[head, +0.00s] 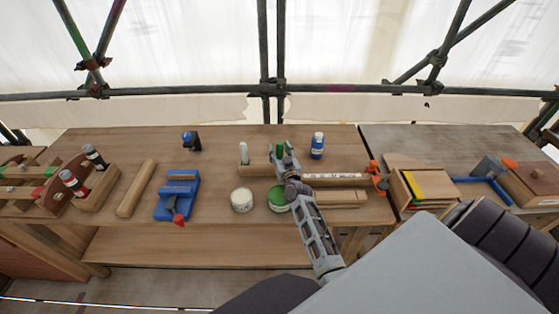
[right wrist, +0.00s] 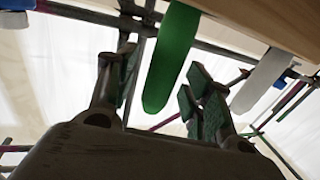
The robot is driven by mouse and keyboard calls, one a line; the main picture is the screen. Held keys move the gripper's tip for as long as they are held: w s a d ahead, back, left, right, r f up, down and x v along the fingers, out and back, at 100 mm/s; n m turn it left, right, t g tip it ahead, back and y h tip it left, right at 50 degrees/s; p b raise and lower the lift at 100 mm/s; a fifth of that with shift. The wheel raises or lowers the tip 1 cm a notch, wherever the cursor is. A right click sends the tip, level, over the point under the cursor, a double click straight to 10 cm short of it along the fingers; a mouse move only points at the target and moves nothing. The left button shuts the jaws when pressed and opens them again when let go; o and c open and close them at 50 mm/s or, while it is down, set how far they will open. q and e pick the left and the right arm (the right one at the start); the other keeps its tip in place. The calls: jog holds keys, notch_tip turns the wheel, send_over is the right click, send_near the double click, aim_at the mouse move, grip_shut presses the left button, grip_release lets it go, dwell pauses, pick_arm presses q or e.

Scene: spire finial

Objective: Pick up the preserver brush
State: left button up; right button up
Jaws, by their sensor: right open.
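A green brush handle (head: 280,147), which looks like the preserver brush, stands upright at a wooden rack (head: 255,170) on the bench. A pale handle (head: 243,152) stands to its left in the same rack. My right gripper (head: 284,156) is at the green handle, with its fingers open. In the right wrist view the green handle (right wrist: 172,55) lies between the two open fingers (right wrist: 160,80), with gaps visible on its sides. The pale handle (right wrist: 262,82) is farther right there. The bristle ends are hidden. My left gripper is not in view.
A white tin (head: 242,200) and a green tin (head: 279,200) stand in front of the rack. A blue bottle (head: 317,147) is behind to the right. An orange clamp (head: 376,177) and a blue vise (head: 177,197) flank the area.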

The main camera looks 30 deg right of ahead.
aim_at(280, 143)
jog(key=shift+w+d, duration=0.1)
jog(key=shift+w, duration=0.1)
dwell(0.4)
grip_shut()
jog(key=shift+r, duration=0.25)
notch_tip(280, 143, up, 5)
jog(key=p, duration=0.5)
notch_tip(280, 143, up, 2)
jog(key=shift+r+p, duration=0.25)
jog(key=shift+p, duration=0.6)
jog(key=shift+r, duration=1.05)
